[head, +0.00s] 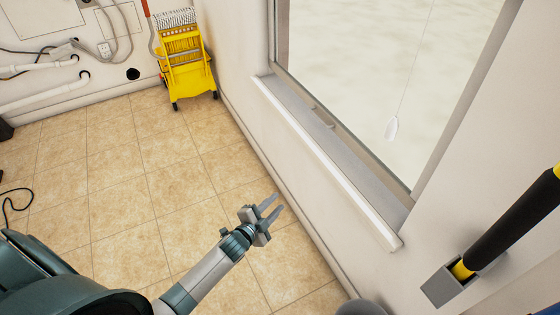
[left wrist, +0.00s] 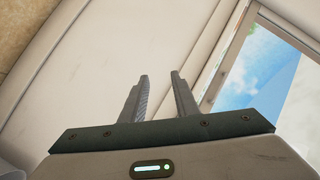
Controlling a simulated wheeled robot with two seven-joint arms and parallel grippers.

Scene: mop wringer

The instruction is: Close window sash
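The window (head: 365,75) is in the right wall in the head view, with pale, blurry glass or open space inside a grey frame. A grey lower rail (head: 345,132) runs above the white sill (head: 330,170), with a small dark fitting (head: 322,126) on it. I cannot tell how far the sash is open. My left gripper (head: 273,208) is open and empty, over the floor to the left of the sill and apart from it. In the left wrist view its fingers (left wrist: 159,76) are spread, with the window (left wrist: 262,75) to the right. My right gripper is not in view.
A yellow mop bucket (head: 187,73) stands in the far corner. A black and yellow handle (head: 515,225) sits in a grey bracket at right. The tiled floor (head: 130,165) is mostly clear.

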